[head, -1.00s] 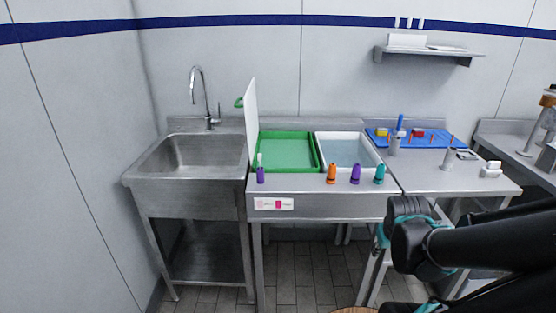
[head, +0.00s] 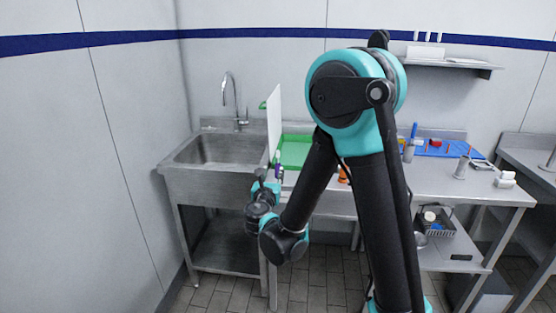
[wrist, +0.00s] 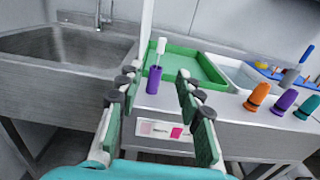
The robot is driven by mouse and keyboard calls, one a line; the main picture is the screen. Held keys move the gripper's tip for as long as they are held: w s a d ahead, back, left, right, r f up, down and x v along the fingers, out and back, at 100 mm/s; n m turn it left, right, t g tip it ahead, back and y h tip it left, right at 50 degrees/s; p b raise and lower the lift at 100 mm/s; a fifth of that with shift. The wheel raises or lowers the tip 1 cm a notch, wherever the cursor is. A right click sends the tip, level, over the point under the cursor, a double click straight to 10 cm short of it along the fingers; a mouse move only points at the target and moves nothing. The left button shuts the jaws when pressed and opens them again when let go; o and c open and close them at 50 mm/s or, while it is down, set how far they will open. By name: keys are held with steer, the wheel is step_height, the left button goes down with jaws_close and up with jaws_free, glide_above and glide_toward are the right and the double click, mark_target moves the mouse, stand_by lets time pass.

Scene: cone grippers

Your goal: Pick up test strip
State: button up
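A slim white piece (wrist: 161,46), apparently the test strip, stands upright in a purple cone-shaped holder (wrist: 153,80) at the bench's front left. The purple holder also shows small in the head view (head: 279,171), partly crowded by my gripper. In the wrist view my gripper (wrist: 156,88) is open and empty, with one finger to each side of the purple holder in the picture. The holder appears beyond the fingertips, with no contact visible. In the head view my gripper (head: 265,183) is at the bench's front left edge.
A white upright panel (head: 274,122) stands just left of the green tray (wrist: 208,66). Orange (wrist: 257,97), purple (wrist: 284,102) and teal (wrist: 307,108) cones stand to the right along the front edge. A steel sink (head: 215,148) is at left. My arm hides the bench's middle in the head view.

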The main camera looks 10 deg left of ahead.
mark_target(279, 153)
steer(key=w, duration=1.2)
steer(key=shift+d, duration=0.15)
steer(key=shift+w+d+f, duration=0.1)
steer(key=shift+w+f, duration=0.1)
steer(key=shift+w, duration=1.1)
steer(key=shift+w+d+f, duration=0.1)
steer(key=shift+w+f, duration=0.05)
steer(key=shift+w, duration=1.15)
jaws_close()
